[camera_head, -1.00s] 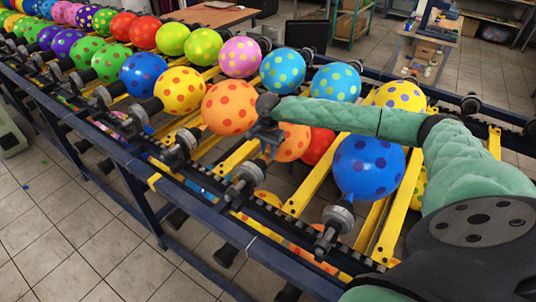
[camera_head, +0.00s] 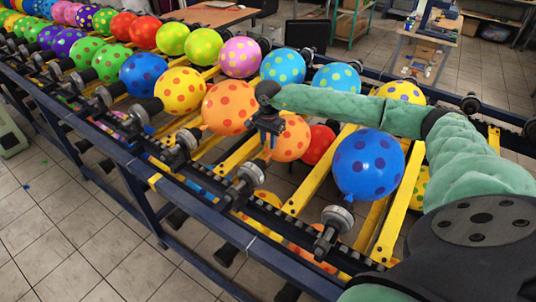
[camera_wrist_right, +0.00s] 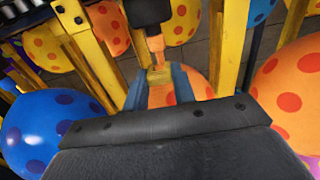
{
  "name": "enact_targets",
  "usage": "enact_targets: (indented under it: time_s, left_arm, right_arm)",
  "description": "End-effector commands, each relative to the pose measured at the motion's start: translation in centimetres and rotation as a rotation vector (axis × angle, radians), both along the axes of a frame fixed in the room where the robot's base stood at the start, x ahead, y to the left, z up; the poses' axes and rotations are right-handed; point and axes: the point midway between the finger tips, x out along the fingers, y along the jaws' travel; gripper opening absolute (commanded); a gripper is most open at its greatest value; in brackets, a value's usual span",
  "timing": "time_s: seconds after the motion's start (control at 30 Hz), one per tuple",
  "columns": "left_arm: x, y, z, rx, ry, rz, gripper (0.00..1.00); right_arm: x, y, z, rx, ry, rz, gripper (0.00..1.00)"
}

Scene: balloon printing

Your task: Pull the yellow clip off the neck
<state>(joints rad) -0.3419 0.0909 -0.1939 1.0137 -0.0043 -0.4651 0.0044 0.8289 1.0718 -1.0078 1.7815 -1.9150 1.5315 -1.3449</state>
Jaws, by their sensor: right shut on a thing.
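My right gripper (camera_head: 269,146) is above the rack, in front of an orange balloon with red dots (camera_head: 293,139). In the right wrist view its two blue fingers (camera_wrist_right: 161,78) are shut on a small yellow clip (camera_wrist_right: 160,75). An orange neck (camera_wrist_right: 155,45) rises from the clip toward a dark nozzle (camera_wrist_right: 148,12). The orange balloon (camera_wrist_right: 168,96) shows behind and between the fingers. Whether the clip still grips the neck cannot be told. My left gripper is not in view.
A blue balloon with dots (camera_head: 368,163) is to the right, and another orange balloon (camera_head: 228,107) is to the left. Yellow bars (camera_head: 318,172) and a row of metal nozzle holders (camera_head: 243,180) line the dark blue rail (camera_head: 120,150). Balloons stand close together.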

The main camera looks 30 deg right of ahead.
Motion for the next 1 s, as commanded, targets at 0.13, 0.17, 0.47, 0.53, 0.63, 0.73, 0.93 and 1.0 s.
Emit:
enact_targets:
  time_s: [0.13,0.17,0.47,0.53,0.63,0.73,0.93,1.0]
  left_arm:
    - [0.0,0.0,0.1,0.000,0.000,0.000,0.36]
    - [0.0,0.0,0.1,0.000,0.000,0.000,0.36]
    - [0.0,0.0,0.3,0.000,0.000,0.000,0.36]
    - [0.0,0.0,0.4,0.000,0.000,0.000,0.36]
    - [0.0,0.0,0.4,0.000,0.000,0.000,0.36]
    - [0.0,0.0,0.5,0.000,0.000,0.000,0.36]
    - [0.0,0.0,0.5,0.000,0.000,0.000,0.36]
    - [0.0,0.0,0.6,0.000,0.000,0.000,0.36]
  right_arm:
    - [0.0,0.0,0.8,0.000,0.000,0.000,0.08]
    - [0.0,0.0,0.9,0.000,0.000,0.000,0.08]
    - [0.0,0.0,2.4,0.000,0.000,0.000,0.08]
    - [0.0,0.0,2.7,0.000,0.000,0.000,0.08]
    - [0.1,0.0,3.2,0.000,-0.001,0.000,0.08]
    - [0.0,0.0,3.7,0.000,0.000,0.000,0.08]
    - [0.0,0.0,4.4,0.000,0.000,0.000,0.08]
    - [0.0,0.0,4.5,0.000,0.001,0.000,0.08]
